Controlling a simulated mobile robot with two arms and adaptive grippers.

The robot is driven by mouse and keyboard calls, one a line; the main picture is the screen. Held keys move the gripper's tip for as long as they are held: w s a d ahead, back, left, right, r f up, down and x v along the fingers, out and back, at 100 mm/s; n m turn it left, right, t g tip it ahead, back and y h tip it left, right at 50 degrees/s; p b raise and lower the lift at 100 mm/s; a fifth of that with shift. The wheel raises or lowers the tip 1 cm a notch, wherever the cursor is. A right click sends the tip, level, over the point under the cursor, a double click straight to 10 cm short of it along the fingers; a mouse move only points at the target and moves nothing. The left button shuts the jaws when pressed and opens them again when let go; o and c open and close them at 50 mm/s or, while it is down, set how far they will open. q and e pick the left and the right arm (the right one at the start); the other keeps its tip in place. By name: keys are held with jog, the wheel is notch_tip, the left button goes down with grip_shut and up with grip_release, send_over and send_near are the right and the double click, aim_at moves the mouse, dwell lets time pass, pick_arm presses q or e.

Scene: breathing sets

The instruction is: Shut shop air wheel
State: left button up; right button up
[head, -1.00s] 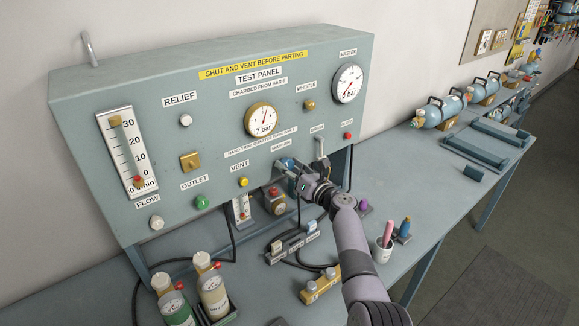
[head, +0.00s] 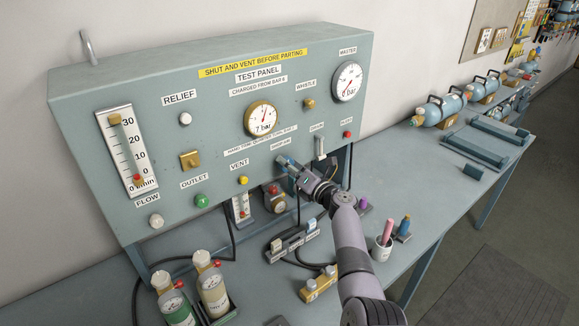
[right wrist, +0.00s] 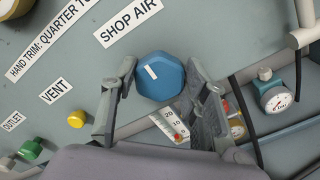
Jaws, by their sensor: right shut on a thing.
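The shop air wheel (right wrist: 160,77) is a blue, many-sided knob with a white mark on its face. It sits on the panel beside the "SHOP AIR" label (right wrist: 128,22). My right gripper (head: 285,164) is at the wheel, and in the right wrist view its two fingers stand on either side of it, shut on it. In the head view the fingers hide most of the wheel. My left gripper is not in view.
The test panel (head: 150,90) carries a 7 bar gauge (head: 261,119), a master gauge (head: 347,82), a yellow vent knob (head: 243,181) and a green outlet knob (head: 202,201). Below stand two bottles (head: 213,291), a connector block (head: 290,244) and a pen cup (head: 383,250).

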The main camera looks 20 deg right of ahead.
jog(key=shift+f, duration=0.15)
jog(key=o, duration=1.1)
jog(key=shift+o, duration=0.2)
jog(key=shift+s, duration=0.1)
jog(key=v, duration=1.2)
